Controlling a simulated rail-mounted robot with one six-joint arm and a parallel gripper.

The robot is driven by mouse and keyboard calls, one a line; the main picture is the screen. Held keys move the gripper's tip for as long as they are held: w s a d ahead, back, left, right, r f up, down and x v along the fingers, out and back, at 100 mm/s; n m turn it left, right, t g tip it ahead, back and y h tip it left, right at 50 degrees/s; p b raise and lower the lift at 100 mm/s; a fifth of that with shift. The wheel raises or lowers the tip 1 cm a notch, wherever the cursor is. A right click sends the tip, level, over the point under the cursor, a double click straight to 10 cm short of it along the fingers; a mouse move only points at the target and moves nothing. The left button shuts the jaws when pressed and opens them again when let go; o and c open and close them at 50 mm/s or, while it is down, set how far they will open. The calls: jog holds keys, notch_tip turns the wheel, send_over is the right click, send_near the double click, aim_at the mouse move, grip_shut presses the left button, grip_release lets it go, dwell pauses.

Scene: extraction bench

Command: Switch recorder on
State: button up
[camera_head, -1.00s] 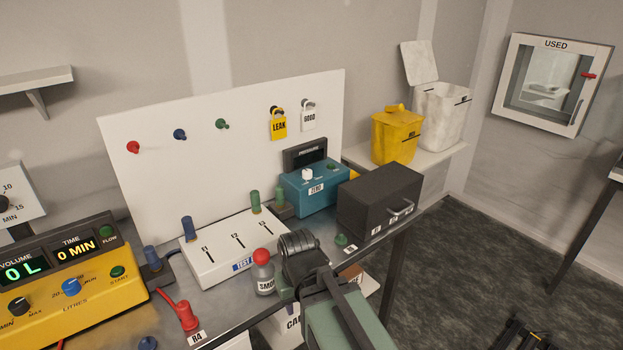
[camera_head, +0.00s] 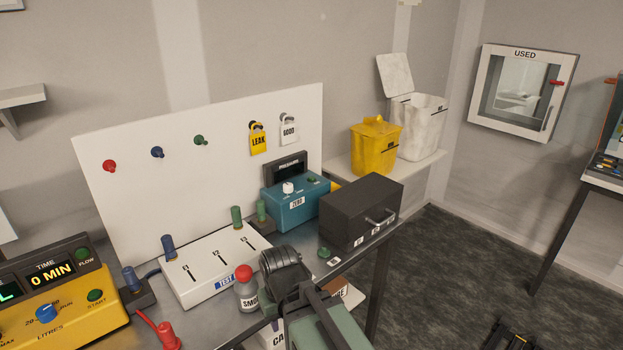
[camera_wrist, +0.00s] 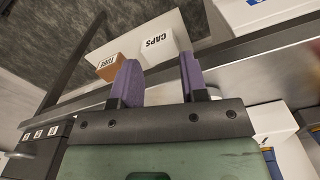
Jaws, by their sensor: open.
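No device with a readable "recorder" label shows. In the head view, a yellow unit (camera_head: 75,318) with a lit "0 MIN" display, a blue knob and a green START button stands at the lower left, cut off by the frame edge. A teal box (camera_head: 293,205) marked ZERO, with a white knob, stands near the middle, a dark PRESSURE display (camera_head: 287,166) behind it. My gripper (camera_wrist: 158,82) shows two purple fingers, spread apart and empty, in the wrist view. In the head view my arm is low in front of the bench, and the fingertips cannot be made out.
A white TEST panel (camera_head: 208,268), a red-topped bottle (camera_head: 246,294) and a dark box with a handle (camera_head: 362,208) crowd the bench. Below its edge, the wrist view shows a CAPS box (camera_wrist: 157,47). A yellow bin (camera_head: 374,148) stands behind. The floor at right is largely clear.

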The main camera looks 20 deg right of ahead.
grip_shut()
dwell(1.5)
